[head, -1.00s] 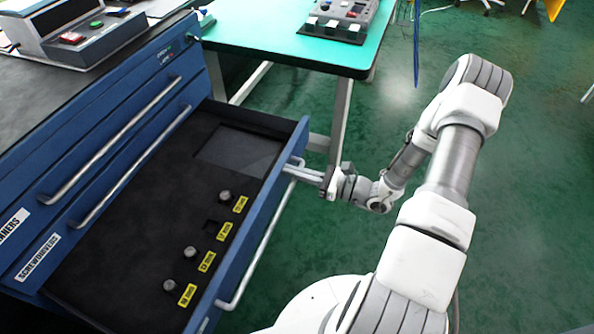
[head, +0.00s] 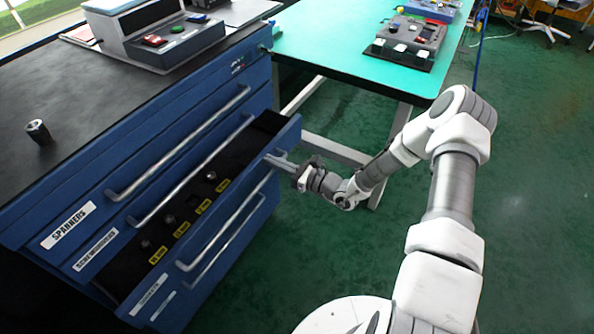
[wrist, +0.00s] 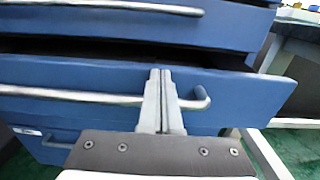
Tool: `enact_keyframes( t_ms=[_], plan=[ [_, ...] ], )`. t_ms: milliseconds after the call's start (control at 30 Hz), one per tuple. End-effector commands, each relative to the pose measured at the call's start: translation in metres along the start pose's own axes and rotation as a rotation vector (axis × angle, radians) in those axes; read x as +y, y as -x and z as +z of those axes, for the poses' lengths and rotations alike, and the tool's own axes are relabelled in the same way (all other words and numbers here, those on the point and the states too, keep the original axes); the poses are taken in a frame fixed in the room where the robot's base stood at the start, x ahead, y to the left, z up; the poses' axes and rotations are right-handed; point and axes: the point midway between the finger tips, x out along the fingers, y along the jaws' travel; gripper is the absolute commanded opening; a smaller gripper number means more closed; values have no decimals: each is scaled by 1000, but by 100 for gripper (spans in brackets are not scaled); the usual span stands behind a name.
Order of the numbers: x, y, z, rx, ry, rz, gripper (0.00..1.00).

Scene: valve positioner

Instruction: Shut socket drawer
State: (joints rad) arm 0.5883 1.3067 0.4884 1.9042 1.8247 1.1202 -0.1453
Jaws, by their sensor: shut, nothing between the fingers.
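The socket drawer (head: 233,207) is a blue drawer, partly open, with a black insert that holds several sockets beside yellow labels. Its front also fills the middle of the wrist view (wrist: 240,90). My gripper (head: 272,160) is shut and empty at the right end of the drawer front. In the wrist view, my closed fingertips (wrist: 160,75) are at the drawer front's upper part, over the right part of its bar handle (wrist: 70,97). I cannot tell whether they touch the front. The back of the drawer is hidden under the drawer above.
The drawers above, labelled spanners (head: 68,224) and screwdrivers, are closed. A lone socket (head: 38,131) and a button box (head: 165,35) stand on the black cabinet top. A green-topped table (head: 335,55) stands behind, its leg close to my arm.

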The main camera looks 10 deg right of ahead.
Motion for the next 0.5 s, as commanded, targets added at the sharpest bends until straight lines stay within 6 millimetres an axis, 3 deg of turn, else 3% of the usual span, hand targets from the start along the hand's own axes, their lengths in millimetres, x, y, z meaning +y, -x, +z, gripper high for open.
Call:
enact_keyframes(
  t_ms=[33,200,500],
  plan=[
    [1,-16,0,-3,1,3,0],
    [1,-55,0,-2,2,2,0],
    [1,-101,0,-1,0,2,0]
  ],
)
